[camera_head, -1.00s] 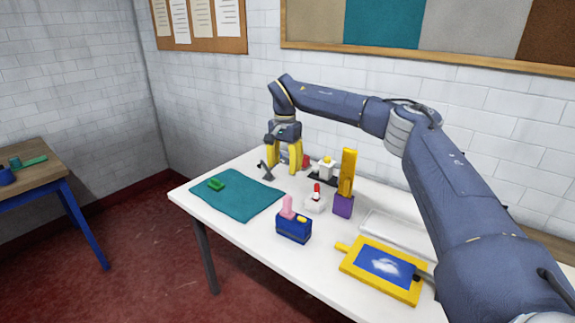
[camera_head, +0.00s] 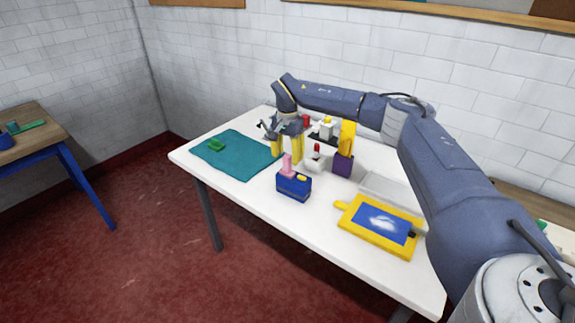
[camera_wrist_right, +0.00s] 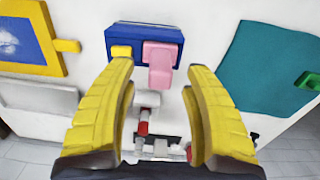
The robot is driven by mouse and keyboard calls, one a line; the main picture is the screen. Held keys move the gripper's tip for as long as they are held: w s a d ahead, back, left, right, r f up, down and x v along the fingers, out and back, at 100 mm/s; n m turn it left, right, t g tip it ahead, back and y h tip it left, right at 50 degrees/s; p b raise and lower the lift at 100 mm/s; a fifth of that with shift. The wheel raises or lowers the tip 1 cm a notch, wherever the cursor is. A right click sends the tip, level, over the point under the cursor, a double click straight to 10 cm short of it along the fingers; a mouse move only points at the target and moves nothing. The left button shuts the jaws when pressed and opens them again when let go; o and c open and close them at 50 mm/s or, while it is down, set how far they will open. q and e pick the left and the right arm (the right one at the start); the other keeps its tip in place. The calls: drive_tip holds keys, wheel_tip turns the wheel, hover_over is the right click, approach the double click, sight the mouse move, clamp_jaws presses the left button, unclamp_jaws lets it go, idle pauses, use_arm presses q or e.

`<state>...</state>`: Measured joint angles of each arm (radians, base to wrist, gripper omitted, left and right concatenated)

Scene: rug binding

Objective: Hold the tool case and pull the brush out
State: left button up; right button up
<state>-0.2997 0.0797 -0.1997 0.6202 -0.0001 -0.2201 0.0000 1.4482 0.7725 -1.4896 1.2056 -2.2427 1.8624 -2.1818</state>
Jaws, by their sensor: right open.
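A blue case (camera_head: 293,187) with a yellow patch on its front stands on the white table, and a pink handle-like piece (camera_head: 287,165) sticks up from it. In the right wrist view the blue case (camera_wrist_right: 143,40) and the pink piece (camera_wrist_right: 160,60) show beyond the fingertips. I cannot tell whether the pink piece is the brush's handle. My right gripper (camera_head: 286,157) has yellow fingers spread apart and empty, just behind the case in the head view. In the wrist view the right gripper (camera_wrist_right: 158,76) shows a wide gap between its fingers. My left gripper is not seen.
A purple block (camera_head: 343,165) with a tall yellow piece (camera_head: 347,136) and a small white, red-topped item (camera_head: 315,158) stand close by. A teal cloth (camera_head: 240,158) lies left. A yellow-framed blue panel (camera_head: 381,225) and a clear tray (camera_head: 390,192) lie right.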

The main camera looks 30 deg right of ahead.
sight(287, 164)
drive_tip(key=shift+f, duration=2.05)
clamp_jaws()
idle(0.3)
drive_tip(key=shift+c, duration=0.5)
unclamp_jaws()
drive_tip(key=shift+r, duration=0.1)
